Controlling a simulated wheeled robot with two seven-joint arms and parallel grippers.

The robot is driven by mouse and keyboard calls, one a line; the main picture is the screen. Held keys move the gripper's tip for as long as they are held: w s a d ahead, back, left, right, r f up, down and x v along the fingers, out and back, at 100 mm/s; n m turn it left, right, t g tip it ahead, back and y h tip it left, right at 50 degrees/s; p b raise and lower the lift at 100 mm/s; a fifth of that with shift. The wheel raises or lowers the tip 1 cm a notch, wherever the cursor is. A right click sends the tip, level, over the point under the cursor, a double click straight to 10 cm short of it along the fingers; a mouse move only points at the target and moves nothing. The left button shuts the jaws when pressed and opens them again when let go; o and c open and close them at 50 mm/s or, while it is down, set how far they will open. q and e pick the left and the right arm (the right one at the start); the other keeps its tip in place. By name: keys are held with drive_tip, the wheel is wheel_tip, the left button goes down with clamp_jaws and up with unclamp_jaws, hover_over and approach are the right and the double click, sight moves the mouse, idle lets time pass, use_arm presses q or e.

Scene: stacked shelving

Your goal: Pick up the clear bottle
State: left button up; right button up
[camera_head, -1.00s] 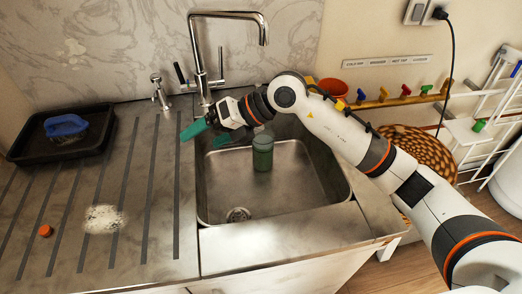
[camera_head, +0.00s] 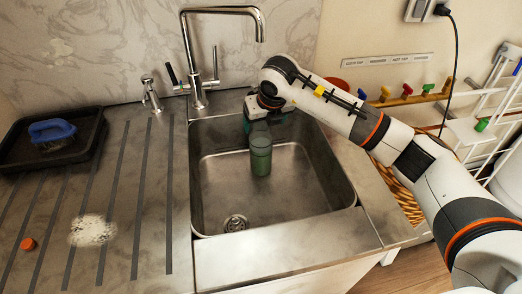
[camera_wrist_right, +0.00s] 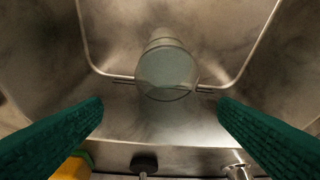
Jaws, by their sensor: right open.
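The clear bottle (camera_head: 261,156), greenish and translucent with a paler top, stands upright in the sink in the head view. In the right wrist view the bottle (camera_wrist_right: 167,68) shows from above, in the middle and beyond the fingertips. My right gripper (camera_head: 259,124) is just behind the top of the bottle in the head view, and its fingers are partly hidden. In the right wrist view the green fingers of the right gripper (camera_wrist_right: 160,104) are wide apart with nothing between their tips. My left gripper is not in view.
The sink (camera_head: 220,215) has raised walls around the bottle. A tall tap (camera_head: 197,75) stands behind it, left of my gripper. A black tray (camera_head: 22,150) with a blue-handled brush (camera_head: 52,129) is at the far left. The ribbed drainboard between is mostly clear.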

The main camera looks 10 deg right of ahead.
sight(260, 129)
drive_tip(key=x, duration=0.4)
drive_tip(key=shift+a+f+p, duration=0.35)
drive_tip(key=shift+f+p, duration=0.05)
drive_tip(key=c, duration=1.7)
drive_tip(key=shift+r, duration=0.1)
clamp_jaws()
